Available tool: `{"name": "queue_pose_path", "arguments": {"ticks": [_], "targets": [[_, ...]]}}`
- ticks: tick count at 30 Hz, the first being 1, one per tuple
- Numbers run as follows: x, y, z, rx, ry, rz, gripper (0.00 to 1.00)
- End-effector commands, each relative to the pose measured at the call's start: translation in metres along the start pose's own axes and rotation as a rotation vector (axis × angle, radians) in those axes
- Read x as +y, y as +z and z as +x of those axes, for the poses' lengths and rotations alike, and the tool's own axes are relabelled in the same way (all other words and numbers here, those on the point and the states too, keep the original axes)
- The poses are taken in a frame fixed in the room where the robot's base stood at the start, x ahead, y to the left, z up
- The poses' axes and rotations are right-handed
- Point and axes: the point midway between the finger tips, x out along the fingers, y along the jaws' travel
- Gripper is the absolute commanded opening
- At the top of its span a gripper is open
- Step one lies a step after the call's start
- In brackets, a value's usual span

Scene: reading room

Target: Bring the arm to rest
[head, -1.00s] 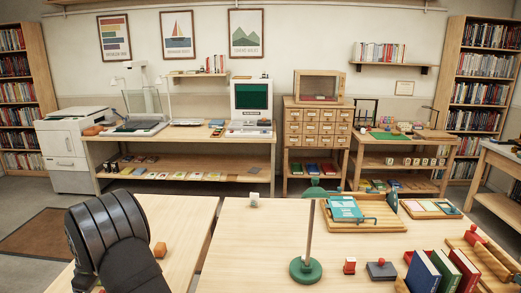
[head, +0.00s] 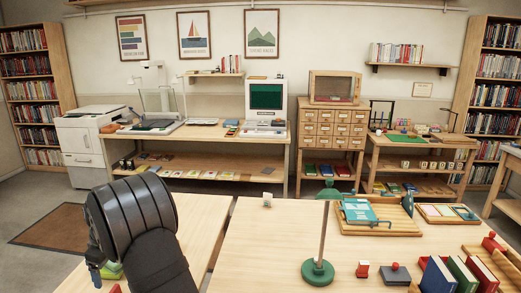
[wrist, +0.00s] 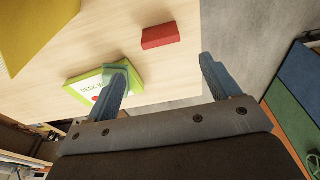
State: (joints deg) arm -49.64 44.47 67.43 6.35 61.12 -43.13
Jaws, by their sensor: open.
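My arm rises at the left of the head view, its black links in front of the near left table (head: 205,215). My gripper (wrist: 162,68) shows in the wrist view with its two blue-grey fingers spread wide and nothing between them. Its left finger overlaps a green-edged booklet or sign (wrist: 84,88) with partly hidden lettering. I cannot tell whether they touch. A red block (wrist: 160,36) lies on the wooden table top beyond the fingers. In the head view most of the gripper is hidden or cut off at the lower left.
A yellow object (wrist: 35,28) is at the wrist view's upper left. The table edge and grey floor (wrist: 232,30) lie near the right finger. On the right table are a green-based post (head: 317,272), a wooden tray (head: 350,228) and upright books (head: 438,275).

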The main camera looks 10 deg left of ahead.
Motion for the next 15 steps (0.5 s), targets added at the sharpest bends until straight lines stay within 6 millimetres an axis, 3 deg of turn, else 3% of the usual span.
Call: {"name": "queue_pose_path", "arguments": {"ticks": [1,15], "targets": [[-0.002,0.003,0.019,-0.012,-0.01,0.0,0.81],[-0.003,0.003,0.114,-0.01,-0.008,-0.001,0.81]]}}
